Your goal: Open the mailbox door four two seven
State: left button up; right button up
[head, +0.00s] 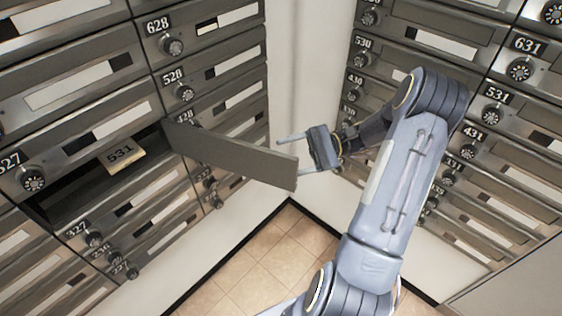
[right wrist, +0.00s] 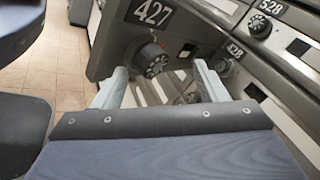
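The mailbox door 427 (head: 235,158) stands swung wide open from the left wall, hinged at its right side, its edge pointing out into the room. In the right wrist view its front face shows the 427 label (right wrist: 153,12) and a black dial (right wrist: 148,58). The open compartment (head: 75,190) is dark inside, between 527 and 327. My right gripper (head: 291,157) is at the free end of the door, fingers apart. In the right wrist view its fingers (right wrist: 160,88) are spread, with the dial beyond them. Contact cannot be told. My left gripper is out of view.
Closed mailboxes with dials line the left wall and the right wall (head: 500,120). A white corner wall (head: 305,70) stands behind the gripper. The tiled floor (head: 265,265) below is clear.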

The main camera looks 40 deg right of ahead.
jog(key=v, duration=0.4)
jog(key=shift+s+d+f, duration=0.1)
jog(key=shift+d+f, duration=0.05)
jog(key=shift+f, duration=0.1)
jog(key=shift+f, duration=0.1)
